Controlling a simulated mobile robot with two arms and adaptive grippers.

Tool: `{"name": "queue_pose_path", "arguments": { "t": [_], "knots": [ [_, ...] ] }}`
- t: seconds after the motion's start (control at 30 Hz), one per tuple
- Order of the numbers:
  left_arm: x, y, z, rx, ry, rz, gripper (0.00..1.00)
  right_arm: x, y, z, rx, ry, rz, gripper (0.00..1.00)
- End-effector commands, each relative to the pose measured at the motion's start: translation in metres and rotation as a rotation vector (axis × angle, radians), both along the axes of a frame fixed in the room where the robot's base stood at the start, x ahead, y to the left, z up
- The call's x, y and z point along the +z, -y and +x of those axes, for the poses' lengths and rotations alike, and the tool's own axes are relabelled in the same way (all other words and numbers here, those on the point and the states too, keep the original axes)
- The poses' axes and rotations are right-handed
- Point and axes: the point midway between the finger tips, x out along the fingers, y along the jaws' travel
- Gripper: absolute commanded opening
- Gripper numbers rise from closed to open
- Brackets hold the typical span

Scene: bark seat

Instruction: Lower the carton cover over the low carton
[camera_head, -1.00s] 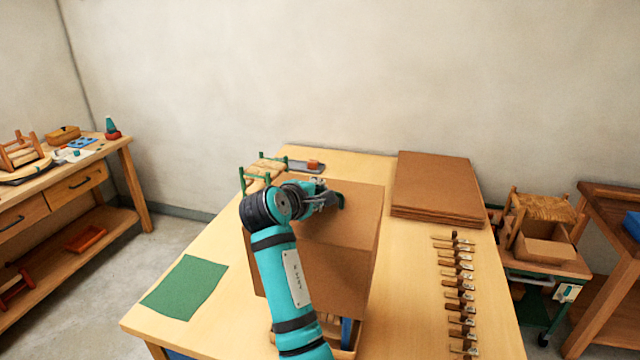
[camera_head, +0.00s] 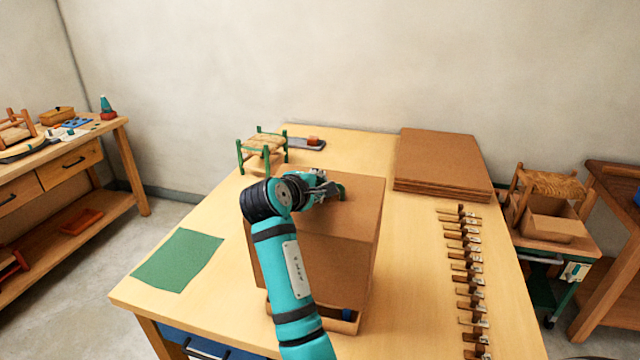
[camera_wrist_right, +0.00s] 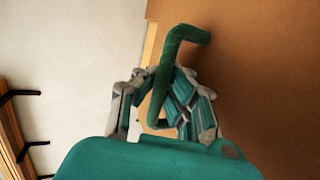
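The carton cover (camera_head: 325,245) is a tall brown box with a green handle (camera_head: 341,192) on its top. My right gripper (camera_head: 325,189) is shut on this handle; the wrist view also shows the handle (camera_wrist_right: 180,62) passing between the fingers. The low carton (camera_head: 345,326) is below the cover on the table. Only its front edge shows, with something dark blue (camera_head: 346,314) inside it. The cover hangs over the carton with a small gap at the front right. The far and left sides of the carton are hidden. My left gripper is not in view.
A small green-legged stool (camera_head: 262,150) and a grey tray (camera_head: 306,143) stand behind the cover. A green cloth (camera_head: 178,260) lies at the left. A stack of brown sheets (camera_head: 442,163) and a row of several clamp-like tools (camera_head: 465,265) occupy the right side.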

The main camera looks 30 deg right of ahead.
Motion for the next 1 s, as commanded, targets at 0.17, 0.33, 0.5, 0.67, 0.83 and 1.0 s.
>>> {"name": "queue_pose_path", "arguments": {
  "t": [0.17, 0.33, 0.5, 0.67, 0.83, 1.0],
  "knots": [
    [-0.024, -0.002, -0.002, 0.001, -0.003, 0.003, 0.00, -0.021, 0.000, 0.000, 0.000, 0.002, -0.001, 0.00],
    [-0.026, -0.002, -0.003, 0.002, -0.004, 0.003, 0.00, -0.035, 0.000, 0.000, 0.001, -0.001, -0.003, 0.00],
    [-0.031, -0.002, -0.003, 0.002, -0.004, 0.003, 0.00, -0.052, 0.000, 0.000, 0.000, 0.000, -0.001, 0.00],
    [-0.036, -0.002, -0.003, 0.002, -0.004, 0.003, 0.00, -0.068, 0.000, 0.000, 0.000, 0.000, -0.001, 0.00],
    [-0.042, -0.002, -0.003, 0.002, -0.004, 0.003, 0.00, -0.085, 0.000, 0.000, -0.001, -0.001, -0.002, 0.00],
    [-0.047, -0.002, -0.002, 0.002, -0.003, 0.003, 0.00, -0.099, 0.000, 0.000, 0.000, 0.000, -0.002, 0.00]
  ]
}}
